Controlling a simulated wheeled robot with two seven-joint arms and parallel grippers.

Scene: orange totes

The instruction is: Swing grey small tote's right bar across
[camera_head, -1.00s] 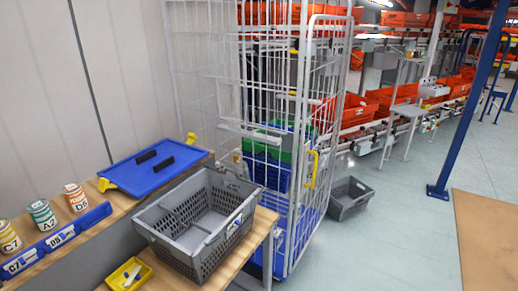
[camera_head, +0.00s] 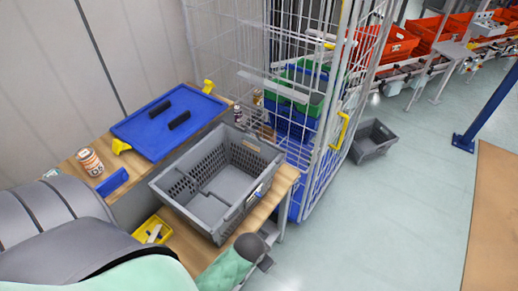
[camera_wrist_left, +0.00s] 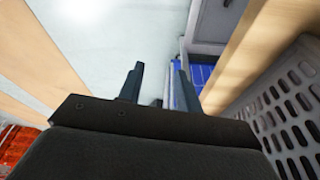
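The grey tote (camera_head: 262,148) stands upright and open on the wooden table, with slotted walls and a divided-looking floor inside. Its bars are hard to tell from the rim at this size. My left arm reaches in from the lower left, and its dark left gripper (camera_head: 258,252) is near the table's front edge, just in front of the tote's near right corner and apart from it. In the left wrist view the two fingers of the left gripper (camera_wrist_left: 160,82) stand apart with nothing between them. The tote's slotted wall (camera_wrist_left: 285,110) is to their right. My right gripper is out of view.
A blue lid (camera_head: 150,128) with yellow clips and a small yellow bin (camera_head: 152,230) are on the table. A white wire cage (camera_head: 335,110) with stacked totes stands behind right. A second grey tote (camera_head: 373,140) is on the floor.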

